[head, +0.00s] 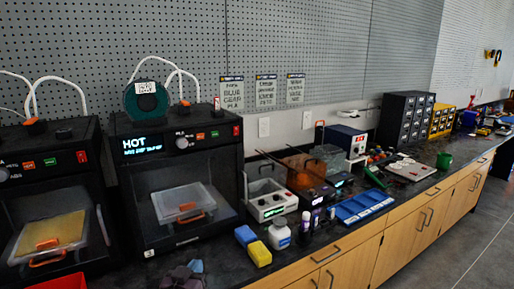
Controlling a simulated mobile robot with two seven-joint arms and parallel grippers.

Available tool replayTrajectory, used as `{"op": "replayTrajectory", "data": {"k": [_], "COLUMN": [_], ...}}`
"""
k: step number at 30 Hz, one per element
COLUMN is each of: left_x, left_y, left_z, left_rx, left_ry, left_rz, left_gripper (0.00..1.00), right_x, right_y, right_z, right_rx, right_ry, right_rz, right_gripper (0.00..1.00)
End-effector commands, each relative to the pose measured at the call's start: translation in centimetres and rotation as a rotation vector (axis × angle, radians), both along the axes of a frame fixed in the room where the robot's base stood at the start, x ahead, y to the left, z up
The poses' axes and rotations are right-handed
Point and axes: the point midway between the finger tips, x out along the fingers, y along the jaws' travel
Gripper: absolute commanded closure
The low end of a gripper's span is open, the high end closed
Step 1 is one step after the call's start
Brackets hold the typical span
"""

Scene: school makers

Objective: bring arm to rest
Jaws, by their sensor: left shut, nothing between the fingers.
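My left gripper is hard to make out in the head view. It is shut, with nothing held. A dark grey-purple crumpled shape (183,275) lies at the bottom edge, in front of the right printer. I cannot tell whether it is a cloth or part of my gripper. My right gripper is not in view.
Two black 3D printers (172,142) stand at the left; the right one reads HOT. A blue and a yellow block (259,254), a white bottle (279,236) and a blue tray (362,207) stand on the dark counter. Floor (470,240) at right is clear.

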Motion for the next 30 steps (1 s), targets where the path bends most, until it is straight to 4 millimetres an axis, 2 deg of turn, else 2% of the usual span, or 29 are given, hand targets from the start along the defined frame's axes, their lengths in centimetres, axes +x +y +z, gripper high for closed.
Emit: {"op": "replayTrajectory", "data": {"k": [1,9,18,21,25,30], "left_x": [-2.0,-12.1,-24.3,-27.7,-30.3,-31.2], "left_y": [1.4,6.5,10.4,11.3,11.8,12.0], "left_z": [-1.5,-7.3,-14.1,-16.1,-17.4,-17.9], "left_rx": [0.037,0.176,0.243,0.253,0.257,0.257], "left_ry": [0.021,0.14,0.344,0.41,0.461,0.478], "left_rz": [0.015,0.072,0.104,0.111,0.118,0.122], "left_gripper": [1.0,1.0,1.0,1.0,1.0,1.0], "right_x": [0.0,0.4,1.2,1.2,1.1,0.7], "right_y": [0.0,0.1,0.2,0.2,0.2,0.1], "right_z": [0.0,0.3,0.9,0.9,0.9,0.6], "right_rx": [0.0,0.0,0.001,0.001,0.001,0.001], "right_ry": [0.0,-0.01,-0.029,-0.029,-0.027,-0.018], "right_rz": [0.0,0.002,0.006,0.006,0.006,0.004], "right_gripper": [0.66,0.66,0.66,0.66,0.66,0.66]}}
